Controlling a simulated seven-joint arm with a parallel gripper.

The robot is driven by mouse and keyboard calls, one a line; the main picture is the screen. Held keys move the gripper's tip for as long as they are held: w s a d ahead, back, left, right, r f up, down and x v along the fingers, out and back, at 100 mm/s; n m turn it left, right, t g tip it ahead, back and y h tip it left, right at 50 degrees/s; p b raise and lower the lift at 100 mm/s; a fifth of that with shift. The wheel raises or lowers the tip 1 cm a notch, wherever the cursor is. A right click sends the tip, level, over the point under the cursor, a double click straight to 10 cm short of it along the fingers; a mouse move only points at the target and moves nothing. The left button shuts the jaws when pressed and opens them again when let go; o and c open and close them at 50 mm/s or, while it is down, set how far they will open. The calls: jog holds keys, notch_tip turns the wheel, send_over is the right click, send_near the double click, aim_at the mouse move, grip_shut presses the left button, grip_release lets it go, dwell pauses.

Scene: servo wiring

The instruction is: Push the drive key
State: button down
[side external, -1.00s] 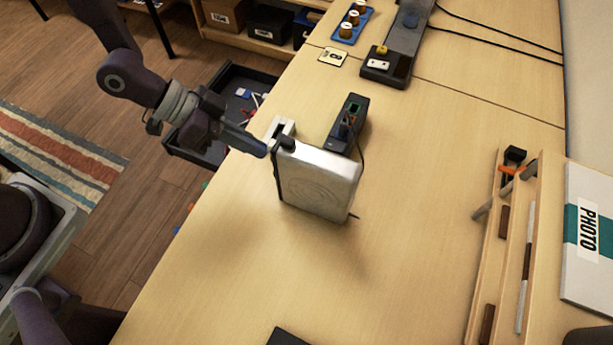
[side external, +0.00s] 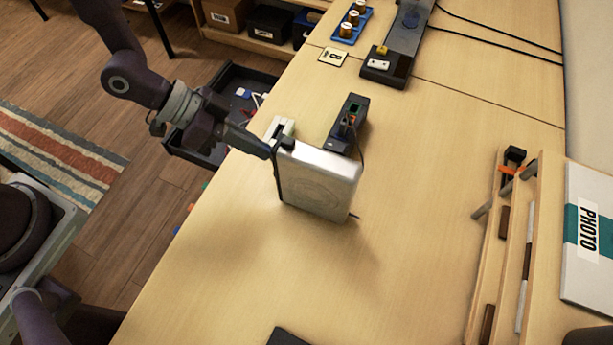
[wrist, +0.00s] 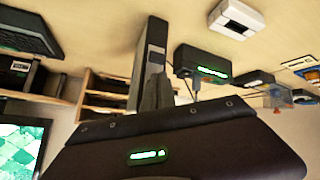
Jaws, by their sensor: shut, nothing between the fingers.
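A silver case (side external: 318,182) with a dark narrow front stands upright on the table in the side view. In the wrist view its narrow side (wrist: 151,50) rises behind my fingers. My gripper (side external: 270,153) is shut and empty, its tips at the upper part of the dark front; they look in contact or nearly so. The fingers also show in the wrist view (wrist: 157,92). A small black piece (side external: 287,143) sits at the case's top front corner. I cannot make out the drive key; it may be hidden behind the fingertips.
A black box with green sockets (side external: 347,124) and a cable stands just behind the case. A white block (side external: 279,129) is close to the left. A wooden tool rack (side external: 503,245) lies at the right. The table front is mostly clear.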

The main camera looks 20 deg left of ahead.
dwell(0.6)
jog(key=a, duration=0.6)
jog(key=shift+a, duration=0.4)
dwell(0.3)
jog(key=w+a+r+n+t+y, duration=0.2)
jog(key=a+r+n+t+y, duration=0.15)
jog(key=a+r+y, duration=0.85)
jog(key=s+d+r+n+h, duration=0.1)
jog(key=s+r+n+h, duration=0.2)
jog(key=s+r+n, duration=0.4)
jog(key=s+r+g, duration=0.1)
jog(key=s+r, duration=0.5)
jog(key=s, duration=0.5)
jog(key=shift+r, duration=0.35)
